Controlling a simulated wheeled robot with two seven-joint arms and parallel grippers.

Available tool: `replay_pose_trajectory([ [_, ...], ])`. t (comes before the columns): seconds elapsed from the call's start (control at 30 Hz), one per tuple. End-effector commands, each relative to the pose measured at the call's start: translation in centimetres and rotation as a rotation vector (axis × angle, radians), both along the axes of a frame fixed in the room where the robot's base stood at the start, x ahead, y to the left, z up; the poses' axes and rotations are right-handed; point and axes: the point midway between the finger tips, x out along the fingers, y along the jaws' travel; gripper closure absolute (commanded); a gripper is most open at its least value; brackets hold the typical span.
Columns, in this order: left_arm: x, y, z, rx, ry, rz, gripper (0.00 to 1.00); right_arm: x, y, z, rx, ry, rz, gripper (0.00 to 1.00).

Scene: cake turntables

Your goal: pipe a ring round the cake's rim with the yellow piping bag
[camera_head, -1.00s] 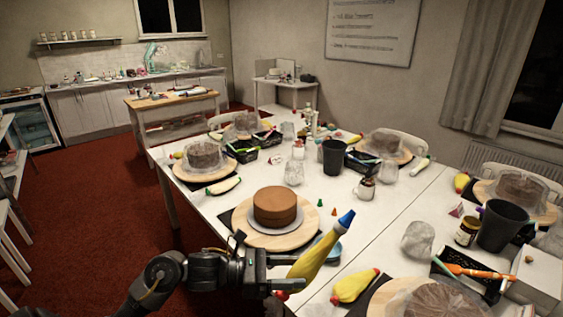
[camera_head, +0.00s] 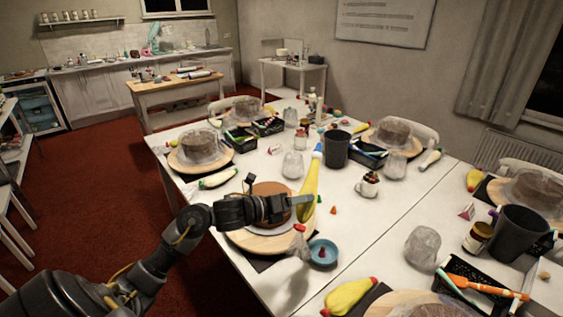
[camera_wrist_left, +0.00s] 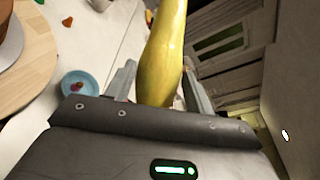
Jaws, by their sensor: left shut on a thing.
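My left gripper (camera_head: 297,204) is shut on the yellow piping bag (camera_head: 311,184), which stands nearly upright with its blue end up. The bag also fills the middle of the left wrist view (camera_wrist_left: 165,50), between the two fingers. The brown cake (camera_head: 268,190) sits on a round wooden turntable (camera_head: 255,242), partly hidden behind my left gripper and wrist. The bag is at the cake's right side in the head view; I cannot tell whether it touches the cake. No piped ring is visible on the part of the cake that shows. My right gripper is not in view.
A blue dish (camera_head: 323,253) with a small red thing in it lies right of the turntable. Another yellow bag (camera_head: 349,296) lies at the front.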

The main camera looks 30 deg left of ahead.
Motion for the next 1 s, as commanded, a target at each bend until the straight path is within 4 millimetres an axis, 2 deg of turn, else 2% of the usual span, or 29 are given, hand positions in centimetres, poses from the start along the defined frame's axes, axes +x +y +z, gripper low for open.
replay_pose_trajectory([
  [0.03, 0.9, 0.7, 0.5, -0.092, 0.054, 0.047, 0.54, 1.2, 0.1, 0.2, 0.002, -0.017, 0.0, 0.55],
  [0.1, 2.0, 1.6, 0.7, -0.242, 0.14, 0.114, 0.54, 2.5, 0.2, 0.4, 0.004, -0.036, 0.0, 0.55],
  [0.2, 3.3, 2.7, 0.9, -0.48, 0.252, 0.203, 0.54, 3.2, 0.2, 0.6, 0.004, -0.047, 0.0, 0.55],
  [0.47, 6.8, 6.3, 1.2, -1.182, 0.441, 0.413, 0.54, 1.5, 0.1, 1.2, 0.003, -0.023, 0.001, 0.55],
  [0.6, 9.5, 9.4, 1.2, -1.55, 0.429, 0.513, 0.54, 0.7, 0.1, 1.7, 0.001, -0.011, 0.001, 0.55],
  [0.8, 11.6, 12.6, 0.8, -1.75, 0.347, 0.587, 0.54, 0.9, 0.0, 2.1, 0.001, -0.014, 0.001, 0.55],
  [1.0, 12.6, 14.0, 0.5, -1.823, 0.292, 0.619, 0.54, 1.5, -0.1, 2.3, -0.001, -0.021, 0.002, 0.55],
])
